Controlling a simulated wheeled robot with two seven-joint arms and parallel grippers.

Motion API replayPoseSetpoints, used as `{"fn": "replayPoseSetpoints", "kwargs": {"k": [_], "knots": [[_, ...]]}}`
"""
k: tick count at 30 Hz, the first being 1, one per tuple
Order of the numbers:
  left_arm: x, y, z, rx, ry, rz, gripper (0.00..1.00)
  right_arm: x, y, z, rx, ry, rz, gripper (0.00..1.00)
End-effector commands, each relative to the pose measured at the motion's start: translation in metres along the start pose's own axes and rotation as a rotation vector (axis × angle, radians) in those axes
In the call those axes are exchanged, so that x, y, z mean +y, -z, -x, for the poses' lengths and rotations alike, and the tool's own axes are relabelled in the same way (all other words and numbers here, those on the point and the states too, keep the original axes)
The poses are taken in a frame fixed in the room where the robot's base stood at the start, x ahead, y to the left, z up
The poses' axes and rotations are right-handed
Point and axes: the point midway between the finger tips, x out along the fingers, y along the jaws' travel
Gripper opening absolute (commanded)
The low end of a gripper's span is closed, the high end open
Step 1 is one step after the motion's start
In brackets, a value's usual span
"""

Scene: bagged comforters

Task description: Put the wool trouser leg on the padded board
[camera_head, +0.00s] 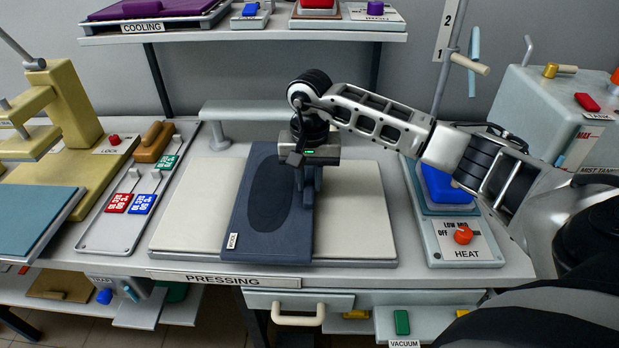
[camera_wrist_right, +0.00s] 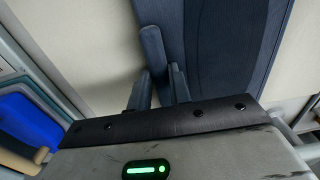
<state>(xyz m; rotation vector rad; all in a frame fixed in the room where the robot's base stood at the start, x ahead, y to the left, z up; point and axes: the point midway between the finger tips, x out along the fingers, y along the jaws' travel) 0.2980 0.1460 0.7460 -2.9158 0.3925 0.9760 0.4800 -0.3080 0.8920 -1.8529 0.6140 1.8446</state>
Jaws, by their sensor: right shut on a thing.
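The wool trouser leg (camera_head: 269,205) is a dark navy strip with a darker oval patch and a small WOOL tag. It lies lengthwise across the middle of the cream padded board (camera_head: 355,210), and its near end reaches the board's front edge. My right gripper (camera_head: 309,200) points down at the trouser leg's right side and is shut on its edge. In the right wrist view the gripper's fingers (camera_wrist_right: 160,88) are at the edge of the navy cloth (camera_wrist_right: 235,45), partly hidden by the gripper body. My left gripper is out of view.
A tray with red, blue and green tags (camera_head: 130,205) stands left of the board. A heat control box (camera_head: 463,240) and a blue-topped block (camera_head: 440,185) stand right. A shelf (camera_head: 240,32) runs above; a drawer handle (camera_head: 298,316) juts out below.

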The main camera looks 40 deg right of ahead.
Motion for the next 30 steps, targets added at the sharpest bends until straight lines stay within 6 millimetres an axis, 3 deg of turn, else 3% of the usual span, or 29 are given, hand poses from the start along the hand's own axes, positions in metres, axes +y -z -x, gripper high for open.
{"fn": "replayPoseSetpoints", "kwargs": {"k": [23,24,26,27,30], "knots": [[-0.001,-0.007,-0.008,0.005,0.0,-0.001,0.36,0.0,0.0,-0.011,0.002,0.002,0.0,0.0],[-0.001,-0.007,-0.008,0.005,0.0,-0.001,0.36,0.0,0.0,-0.011,0.002,0.002,0.0,0.22],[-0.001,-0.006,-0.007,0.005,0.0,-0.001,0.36,0.0,0.0,-0.011,0.002,0.002,0.0,0.39],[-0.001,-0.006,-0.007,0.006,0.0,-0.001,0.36,0.0,0.0,-0.011,0.001,0.001,0.0,0.45],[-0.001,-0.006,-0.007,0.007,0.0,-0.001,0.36,0.0,0.0,-0.011,0.001,0.001,0.0,0.45]]}}
